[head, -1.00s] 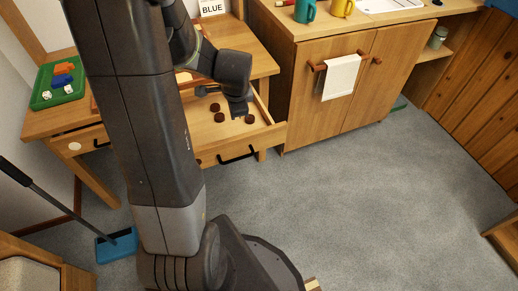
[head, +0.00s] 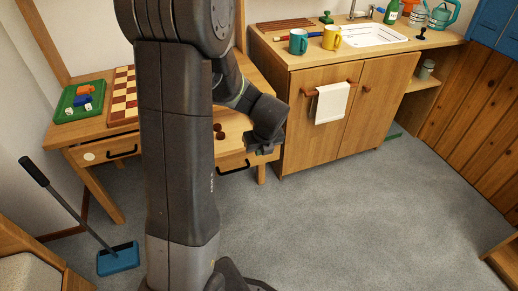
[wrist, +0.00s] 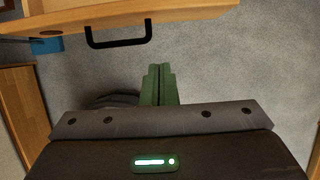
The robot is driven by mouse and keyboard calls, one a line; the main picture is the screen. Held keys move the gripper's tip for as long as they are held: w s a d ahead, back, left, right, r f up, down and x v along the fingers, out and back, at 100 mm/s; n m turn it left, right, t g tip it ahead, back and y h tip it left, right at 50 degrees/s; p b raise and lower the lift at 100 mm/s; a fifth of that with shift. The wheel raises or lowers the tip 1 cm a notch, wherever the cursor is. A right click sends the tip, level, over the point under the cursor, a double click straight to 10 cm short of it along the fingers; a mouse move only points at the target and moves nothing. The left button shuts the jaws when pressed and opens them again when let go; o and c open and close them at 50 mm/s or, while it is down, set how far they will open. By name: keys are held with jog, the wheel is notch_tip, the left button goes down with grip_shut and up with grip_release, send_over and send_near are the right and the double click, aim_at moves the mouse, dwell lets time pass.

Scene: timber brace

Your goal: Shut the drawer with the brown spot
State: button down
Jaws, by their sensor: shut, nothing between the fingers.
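The right-hand desk drawer (head: 232,159) stands pulled out, with dark round pieces (head: 220,131) inside. In the wrist view its wooden front (wrist: 190,19) crosses the top, with a black handle (wrist: 118,40) and a dark brown spot (wrist: 52,33) to the handle's left. In the head view my arm hides the spot. My gripper (head: 264,151) is at the drawer's right front. In the wrist view its green fingers (wrist: 158,70) are shut together, empty, with a gap of floor between them and the drawer front.
The left drawer (head: 105,151) has a white spot and looks shut. A green tray (head: 62,118) and a checkered board (head: 123,105) are on the desk. A kitchen cabinet (head: 375,105) stands right of the drawer. A blue dustpan (head: 118,259) lies at left; the front-right floor is clear.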

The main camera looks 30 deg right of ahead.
jog(key=a+b+x, duration=0.1)
jog(key=b+x, duration=0.1)
jog(key=x, duration=0.4)
send_over(249, 156)
jog(key=s, duration=0.2)
jog(key=shift+s+a+f, duration=0.1)
jog(key=shift+a, duration=0.1)
